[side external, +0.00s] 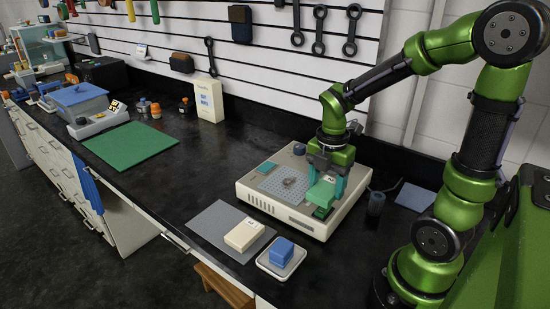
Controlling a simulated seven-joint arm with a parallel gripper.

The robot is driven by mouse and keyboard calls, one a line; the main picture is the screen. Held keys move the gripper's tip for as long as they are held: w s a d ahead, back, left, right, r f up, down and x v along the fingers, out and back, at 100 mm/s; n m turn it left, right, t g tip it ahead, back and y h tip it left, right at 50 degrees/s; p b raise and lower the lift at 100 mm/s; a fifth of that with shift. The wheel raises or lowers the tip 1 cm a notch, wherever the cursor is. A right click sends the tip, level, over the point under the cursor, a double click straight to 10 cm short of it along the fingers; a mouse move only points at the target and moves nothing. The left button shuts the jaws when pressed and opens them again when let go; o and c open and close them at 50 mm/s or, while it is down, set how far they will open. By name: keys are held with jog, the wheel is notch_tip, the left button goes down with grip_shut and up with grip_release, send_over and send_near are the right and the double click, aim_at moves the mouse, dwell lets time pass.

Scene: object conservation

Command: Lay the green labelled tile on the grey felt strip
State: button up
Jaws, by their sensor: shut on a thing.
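My gripper (326,183) has teal fingers and points down over the right front part of a cream instrument box (260,203). It is shut on the green tile (321,194), which shows a small pale label near its top. A darker green piece shows just below the tile; I cannot tell whether they touch. The grey felt strip (207,223) lies flat on the black bench, left of the box. A cream block (243,235) with a small mark sits on its right part, leaving the left part bare.
A white tray (263,264) with a blue block (282,252) stands beside the strip, near the bench's front edge. A green mat (130,146) lies farther left. A dark cup (376,203) and blue-grey sheet (414,197) are right of the box. Bare bench lies between green mat and strip.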

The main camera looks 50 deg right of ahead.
jog(key=shift+s+a+r, duration=0.1)
jog(key=shift+s+a, duration=0.05)
jog(key=shift+s, duration=0.4)
jog(key=shift+s+a, duration=0.15)
jog(key=shift+s, duration=0.35)
jog(key=shift+w+a+f+n, duration=0.1)
jog(key=shift+a+f+n, duration=0.2)
jog(key=shift+a+f, duration=0.25)
jog(key=w+a+f+n, duration=0.1)
jog(key=w+a, duration=0.4)
jog(key=w, duration=0.7)
jog(key=m, duration=0.1)
send_over(216, 219)
notch_tip(216, 219, down, 9)
jog(key=shift+s+f, duration=0.1)
